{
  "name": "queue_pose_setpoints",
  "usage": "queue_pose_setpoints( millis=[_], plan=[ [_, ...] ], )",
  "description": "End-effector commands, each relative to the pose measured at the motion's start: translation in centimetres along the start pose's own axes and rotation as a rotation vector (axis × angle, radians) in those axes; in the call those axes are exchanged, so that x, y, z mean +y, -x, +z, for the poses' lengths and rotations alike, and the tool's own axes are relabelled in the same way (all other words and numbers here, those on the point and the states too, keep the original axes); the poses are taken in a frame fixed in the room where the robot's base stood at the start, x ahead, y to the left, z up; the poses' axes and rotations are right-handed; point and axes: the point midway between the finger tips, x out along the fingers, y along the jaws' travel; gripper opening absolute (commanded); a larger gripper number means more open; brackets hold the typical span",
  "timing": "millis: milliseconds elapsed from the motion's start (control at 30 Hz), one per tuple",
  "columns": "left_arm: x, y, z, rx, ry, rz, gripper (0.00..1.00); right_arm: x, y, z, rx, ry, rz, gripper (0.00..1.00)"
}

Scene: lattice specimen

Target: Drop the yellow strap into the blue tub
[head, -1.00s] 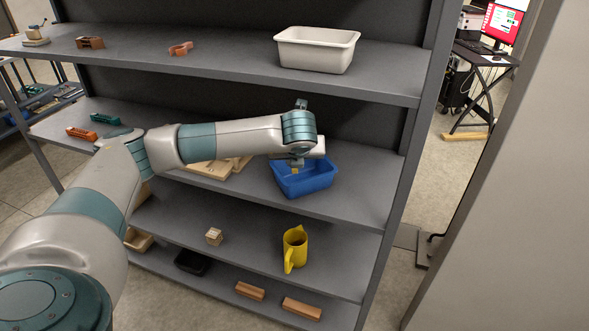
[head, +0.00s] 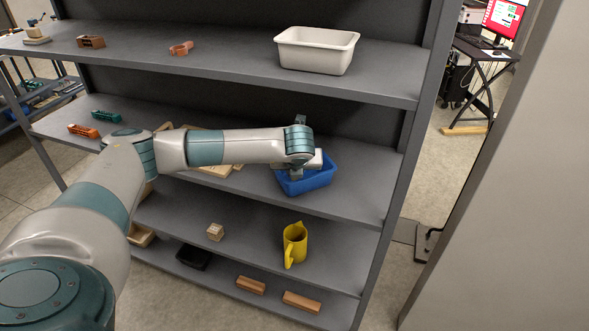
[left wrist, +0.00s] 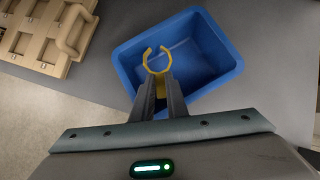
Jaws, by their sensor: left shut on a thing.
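The yellow strap (left wrist: 157,61) is a small open C-shaped loop in the left wrist view. My left gripper (left wrist: 160,82) is shut on its lower end. The strap and fingertips appear over the inside of the blue tub (left wrist: 126,57), near its left side; I cannot tell how high above the floor. In the head view the tub (head: 318,181) stands on the second shelf from the top, at its right part. My left gripper (head: 296,174) overlaps the tub's left part there, and the strap is hidden. My right gripper is not in view.
Tan wooden pieces (head: 216,170) lie left of the tub, partly behind my arm; one shows in the left wrist view (left wrist: 45,33). A white bin (head: 316,62) stands on the shelf above. A yellow jug (head: 296,245) is on the shelf below. A shelf post (head: 408,160) rises right.

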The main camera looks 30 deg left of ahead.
Motion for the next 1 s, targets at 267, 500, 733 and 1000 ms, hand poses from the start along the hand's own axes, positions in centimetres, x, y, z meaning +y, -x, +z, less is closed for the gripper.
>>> queue_pose_setpoints(
  millis=[267,500,733,1000],
  plan=[
    [0.1,0.3,1.2,0.195,0.003,0.003,0.00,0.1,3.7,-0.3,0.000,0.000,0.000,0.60],
    [0.0,-1.2,0.0,0.241,-0.001,0.000,0.00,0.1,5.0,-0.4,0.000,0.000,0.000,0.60],
    [0.0,-1.5,-0.2,0.238,0.000,-0.002,0.00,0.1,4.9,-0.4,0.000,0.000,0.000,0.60],
    [0.0,-1.8,-0.4,0.237,0.000,-0.001,0.00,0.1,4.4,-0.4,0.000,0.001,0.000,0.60]
  ],
)
